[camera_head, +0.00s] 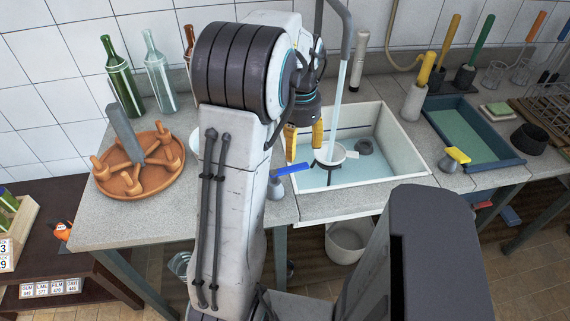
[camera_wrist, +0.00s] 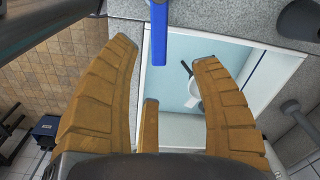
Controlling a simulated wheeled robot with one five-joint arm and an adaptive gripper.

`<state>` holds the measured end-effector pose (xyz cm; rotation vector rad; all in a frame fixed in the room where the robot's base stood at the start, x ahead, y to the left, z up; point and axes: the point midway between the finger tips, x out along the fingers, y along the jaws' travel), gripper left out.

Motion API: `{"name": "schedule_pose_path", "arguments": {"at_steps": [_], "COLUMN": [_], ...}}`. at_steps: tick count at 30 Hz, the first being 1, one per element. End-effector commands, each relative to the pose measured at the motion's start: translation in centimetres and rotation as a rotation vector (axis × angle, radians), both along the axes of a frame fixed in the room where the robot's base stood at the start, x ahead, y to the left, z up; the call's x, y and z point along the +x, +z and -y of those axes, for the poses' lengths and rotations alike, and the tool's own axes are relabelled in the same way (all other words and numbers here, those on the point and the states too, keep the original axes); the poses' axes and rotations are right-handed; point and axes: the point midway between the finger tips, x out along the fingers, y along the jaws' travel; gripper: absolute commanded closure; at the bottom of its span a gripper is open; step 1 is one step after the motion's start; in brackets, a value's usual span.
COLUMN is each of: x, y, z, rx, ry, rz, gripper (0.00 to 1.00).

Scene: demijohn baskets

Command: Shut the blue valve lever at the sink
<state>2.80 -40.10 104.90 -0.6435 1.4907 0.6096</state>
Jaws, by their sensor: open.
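The blue valve lever (camera_head: 293,169) sticks out to the right from a grey valve body (camera_head: 275,188) at the sink's front left corner. In the wrist view the blue lever (camera_wrist: 159,32) shows at top centre, just ahead of the fingertips and roughly between them. My gripper (camera_head: 304,138) has yellow fingers and hangs over the left part of the sink, a little behind and above the lever. In the wrist view my gripper (camera_wrist: 166,62) is open, with nothing between its fingers. The white-rimmed sink (camera_head: 400,177) holds water, and a stream falls into it from the grey spout (camera_head: 347,40).
A white strainer (camera_head: 330,158) and a dark ring (camera_head: 364,147) are in the sink. A terracotta dish (camera_head: 130,189) and bottles (camera_head: 122,80) stand left of my arm.

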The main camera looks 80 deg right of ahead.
Motion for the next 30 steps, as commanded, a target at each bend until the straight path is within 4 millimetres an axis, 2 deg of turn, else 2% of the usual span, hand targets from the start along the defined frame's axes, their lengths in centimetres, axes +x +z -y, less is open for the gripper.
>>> {"name": "schedule_pose_path", "arguments": {"at_steps": [16,30], "x": [0.0,0.0], "y": [-0.4,-5.6], "z": [-0.6,-0.6], "rx": [0.025,0.027], "ry": [-0.264,-0.275], "rz": [0.005,0.005], "gripper": [0.42,0.42]}}
